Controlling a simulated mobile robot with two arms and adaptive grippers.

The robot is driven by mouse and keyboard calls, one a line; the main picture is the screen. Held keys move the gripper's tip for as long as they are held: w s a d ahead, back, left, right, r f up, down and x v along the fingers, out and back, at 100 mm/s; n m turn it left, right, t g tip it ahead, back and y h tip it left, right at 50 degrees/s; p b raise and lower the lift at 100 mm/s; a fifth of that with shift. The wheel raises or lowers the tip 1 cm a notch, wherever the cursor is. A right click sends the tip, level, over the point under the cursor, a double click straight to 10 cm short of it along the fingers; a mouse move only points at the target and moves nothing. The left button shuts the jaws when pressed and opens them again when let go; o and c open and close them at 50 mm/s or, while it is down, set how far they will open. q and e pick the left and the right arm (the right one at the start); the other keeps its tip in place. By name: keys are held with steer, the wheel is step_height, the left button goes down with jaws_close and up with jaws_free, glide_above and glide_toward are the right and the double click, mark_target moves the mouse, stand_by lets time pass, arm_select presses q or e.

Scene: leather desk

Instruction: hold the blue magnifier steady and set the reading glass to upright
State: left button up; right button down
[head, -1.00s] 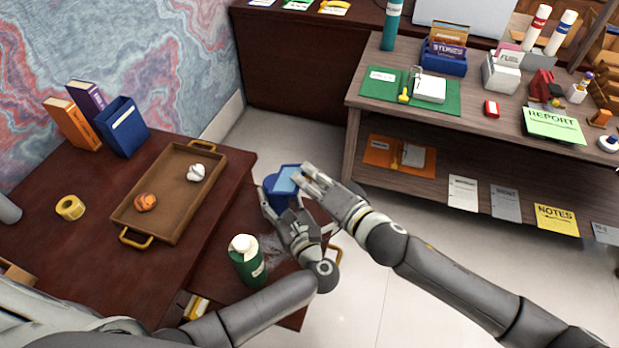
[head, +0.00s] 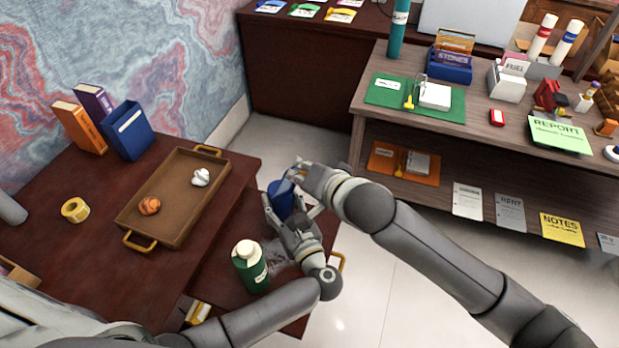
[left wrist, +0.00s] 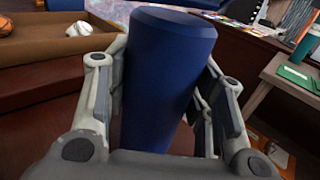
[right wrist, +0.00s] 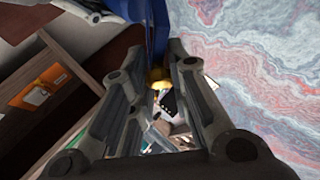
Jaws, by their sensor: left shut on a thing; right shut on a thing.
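The blue magnifier (head: 281,200) is held above the low step of the dark red desk. My left gripper (head: 292,210) is shut around its body. In the left wrist view the dark blue body (left wrist: 165,80) stands between the fingers, leaning slightly. My right gripper (head: 302,174) is shut at the magnifier's top, on the reading glass. The glass is mostly hidden by these fingers in the head view, so its exact angle is unclear. In the right wrist view blue parts of the magnifier (right wrist: 150,28) show at the fingertips.
A green bottle (head: 250,266) stands close to my left forearm. A grey shelf unit (head: 355,105) is at right. Open floor lies between.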

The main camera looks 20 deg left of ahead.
mark_target(280, 184)
arm_select(q)
steer(key=shift+f, duration=0.1)
arm_select(e)
steer(key=shift+a+r+n+h, duration=0.4)
steer(key=shift+a+r+h, duration=0.4)
steer(key=shift+a+h, duration=0.3)
arm_select(q)
steer(key=shift+d, duration=0.2)
arm_select(e)
steer(key=shift+a+r, duration=0.25)
steer(key=shift+a, duration=0.4)
steer(key=shift+a+r, duration=0.2)
steer(key=shift+a, duration=0.45)
arm_select(q)
steer(key=shift+d, duration=0.1)
arm_select(e)
steer(key=shift+s+a, duration=0.15)
steer(key=shift+a, duration=0.45)
steer(key=shift+s+f+g, duration=0.15)
steer(key=shift+g, duration=0.15)
steer(key=c, duration=1.3)
jaws_free()
steer(key=shift+c, duration=0.2)
arm_select(q)
steer(key=shift+a, duration=0.2)
arm_select(e)
steer(key=shift+w+d, duration=0.2)
steer(key=shift+w, duration=0.05)
